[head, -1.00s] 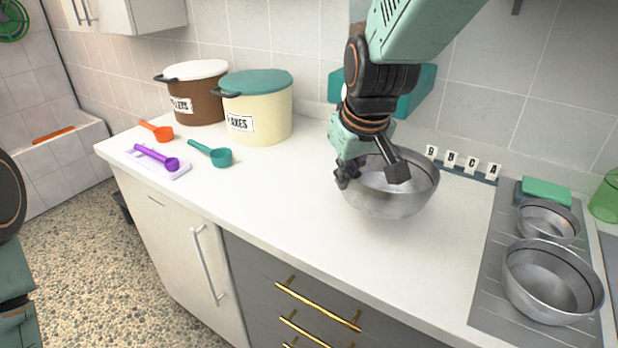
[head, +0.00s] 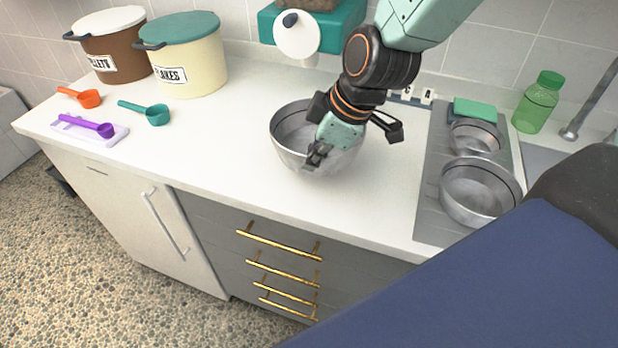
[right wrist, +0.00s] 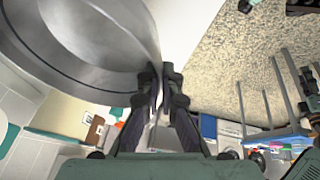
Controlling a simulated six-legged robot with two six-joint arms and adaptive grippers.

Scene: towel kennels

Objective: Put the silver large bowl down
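The silver large bowl (head: 292,141) is upright over the white counter, between the canisters and the grey mat. Whether its base touches the counter is hard to tell. My right gripper (head: 318,156) is at the bowl's near rim, and its arm reaches over the bowl. In the right wrist view the bowl (right wrist: 85,50) fills the upper left, and its rim runs between the close-set fingers of my right gripper (right wrist: 158,88). It looks shut on the rim. My left gripper is out of view.
Two smaller metal bowls (head: 478,192) (head: 475,138) stand on the grey mat (head: 432,160) at right. A green bottle (head: 540,102), cream canister (head: 190,65), brown canister (head: 115,52) and scoops (head: 150,113) are around.

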